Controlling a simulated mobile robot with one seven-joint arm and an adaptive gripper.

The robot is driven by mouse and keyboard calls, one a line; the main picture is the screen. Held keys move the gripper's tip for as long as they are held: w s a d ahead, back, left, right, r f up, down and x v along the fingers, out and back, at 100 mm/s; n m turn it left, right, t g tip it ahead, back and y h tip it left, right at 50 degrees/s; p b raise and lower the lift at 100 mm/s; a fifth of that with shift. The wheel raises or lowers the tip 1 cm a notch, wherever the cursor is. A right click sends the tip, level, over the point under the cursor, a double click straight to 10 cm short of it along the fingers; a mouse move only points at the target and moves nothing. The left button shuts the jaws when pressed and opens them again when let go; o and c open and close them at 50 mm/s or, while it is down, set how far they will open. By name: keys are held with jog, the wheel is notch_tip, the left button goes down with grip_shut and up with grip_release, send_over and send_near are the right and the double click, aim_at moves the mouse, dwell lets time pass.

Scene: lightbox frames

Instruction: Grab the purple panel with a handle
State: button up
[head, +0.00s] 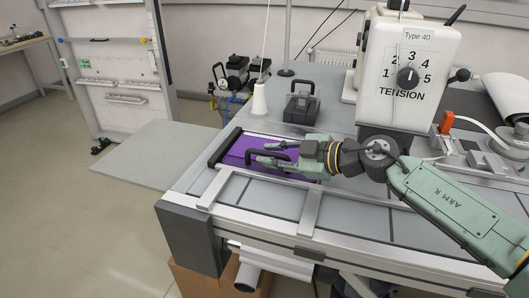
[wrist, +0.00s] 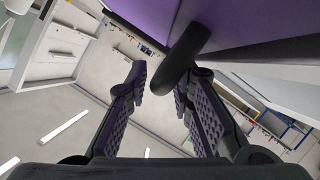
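The purple panel (head: 236,152) lies on the near left part of the workbench, partly covered by my gripper in the head view. Its purple surface (wrist: 235,22) also fills the top of the wrist view. A black bar handle (wrist: 184,62) stands out from the panel. In the wrist view the handle's end reaches into the space between my fingertips, closer to the right finger. My gripper (head: 262,153) is over the panel with its fingers spread. In the wrist view my gripper (wrist: 165,78) is open, and I cannot tell whether a finger touches the handle.
A white thread cone (head: 259,98) and a black box with a handle (head: 301,107) stand behind the panel. A white machine with a tension dial (head: 408,77) stands at the right. A metal rail (head: 270,199) runs along the bench front. Open floor lies to the left.

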jog(key=shift+s, duration=0.1)
jog(key=shift+c, duration=0.2)
grip_shut()
jog(key=shift+r, duration=0.1)
